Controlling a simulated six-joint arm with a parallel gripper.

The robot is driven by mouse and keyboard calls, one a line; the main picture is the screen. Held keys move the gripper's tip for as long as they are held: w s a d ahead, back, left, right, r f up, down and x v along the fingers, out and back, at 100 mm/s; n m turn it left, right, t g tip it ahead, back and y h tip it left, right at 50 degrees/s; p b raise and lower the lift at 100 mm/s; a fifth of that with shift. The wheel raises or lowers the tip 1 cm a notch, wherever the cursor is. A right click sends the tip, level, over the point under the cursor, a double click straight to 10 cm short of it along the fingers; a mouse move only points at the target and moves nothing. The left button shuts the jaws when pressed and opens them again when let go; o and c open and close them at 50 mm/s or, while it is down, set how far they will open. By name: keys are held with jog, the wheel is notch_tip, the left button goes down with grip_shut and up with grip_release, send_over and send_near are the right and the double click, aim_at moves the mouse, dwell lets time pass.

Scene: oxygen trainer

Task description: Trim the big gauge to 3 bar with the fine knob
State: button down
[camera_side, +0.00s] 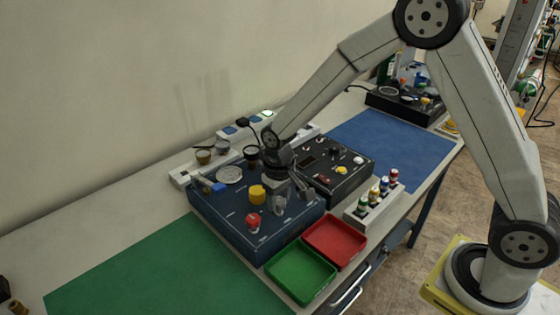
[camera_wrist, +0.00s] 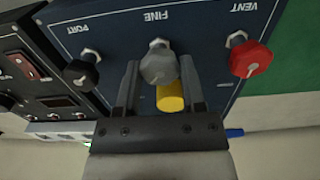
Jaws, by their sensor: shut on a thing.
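The fine knob (camera_wrist: 158,66) is grey and sits below the FINE label on the dark blue panel (camera_side: 228,218). My gripper (camera_wrist: 159,72) has one finger on each side of this knob and is shut on it. In the side view my gripper (camera_side: 289,197) reaches down to the right part of the panel, partly hiding the knob. The big gauge (camera_side: 229,174) is a pale round dial on the panel's far left part. Its needle and reading are too small to tell. The gauge does not show in the wrist view.
A red VENT knob (camera_wrist: 250,59) and a black PORT knob (camera_wrist: 81,73) flank the fine knob. A yellow knob (camera_side: 257,194) stands close by. A black box (camera_side: 335,170), a red tray (camera_side: 334,241) and a green tray (camera_side: 300,273) adjoin the panel. The green mat (camera_side: 160,275) is clear.

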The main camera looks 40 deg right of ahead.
aim_at(279, 200)
jog(key=shift+r, duration=0.1)
jog(key=shift+c, duration=1)
grip_release()
jog(key=shift+r, duration=0.1)
jog(key=shift+r, duration=3.8)
jog(key=s+d+f+t, duration=0.1)
jog(key=s+d, duration=0.2)
jog(key=s, duration=0.4)
jog(key=s+d+t, duration=0.1)
jog(key=s+d, duration=0.3)
jog(key=s, duration=0.3)
jog(key=shift+s+f+t, duration=0.3)
jog(key=shift+f, duration=0.1)
